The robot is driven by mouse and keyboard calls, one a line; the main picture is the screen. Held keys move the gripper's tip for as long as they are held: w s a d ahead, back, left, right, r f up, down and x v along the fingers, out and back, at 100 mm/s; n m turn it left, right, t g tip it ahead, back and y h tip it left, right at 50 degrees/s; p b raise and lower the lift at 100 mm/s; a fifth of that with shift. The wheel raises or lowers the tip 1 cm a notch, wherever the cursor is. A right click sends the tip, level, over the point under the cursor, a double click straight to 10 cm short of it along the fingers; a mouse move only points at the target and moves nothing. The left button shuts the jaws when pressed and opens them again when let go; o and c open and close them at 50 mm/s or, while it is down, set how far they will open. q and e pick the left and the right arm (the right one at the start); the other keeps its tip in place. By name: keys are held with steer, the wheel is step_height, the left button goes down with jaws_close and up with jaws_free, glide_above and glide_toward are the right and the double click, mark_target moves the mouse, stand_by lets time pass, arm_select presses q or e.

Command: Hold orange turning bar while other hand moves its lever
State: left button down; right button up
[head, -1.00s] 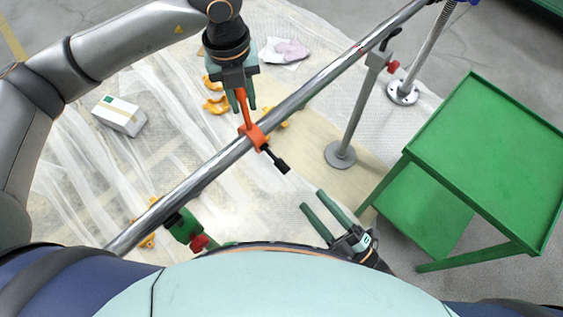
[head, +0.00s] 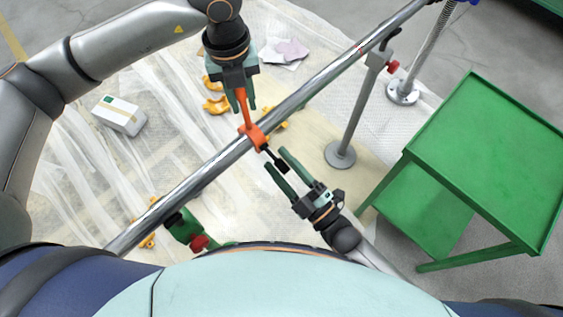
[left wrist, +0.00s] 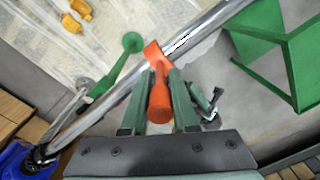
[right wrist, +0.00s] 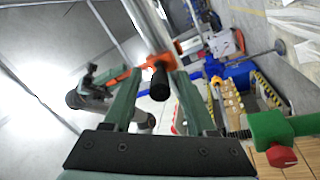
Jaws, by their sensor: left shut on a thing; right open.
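The orange turning bar (head: 244,104) is clamped around a long shiny metal pipe (head: 205,172) and also shows in the left wrist view (left wrist: 160,100). My left gripper (head: 239,100) is shut on its orange handle. The lever (head: 274,158), a thin rod with a black grip, sticks out on the near side of the pipe. My right gripper (head: 275,162) is open, with its fingers around or just beside the black grip. In the right wrist view the black grip (right wrist: 159,84) appears between the two fingertips. I cannot tell whether they touch it.
A grey stand (head: 352,120) and a second stand (head: 403,92) are under the pipe's far end. A green support (head: 182,226) with a red knob is near its close end. A green table (head: 490,160) stands right. A white box (head: 119,115) lies left on plastic sheeting.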

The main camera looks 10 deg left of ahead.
steer(key=shift+c, duration=0.2)
jaws_close()
stand_by(1.1)
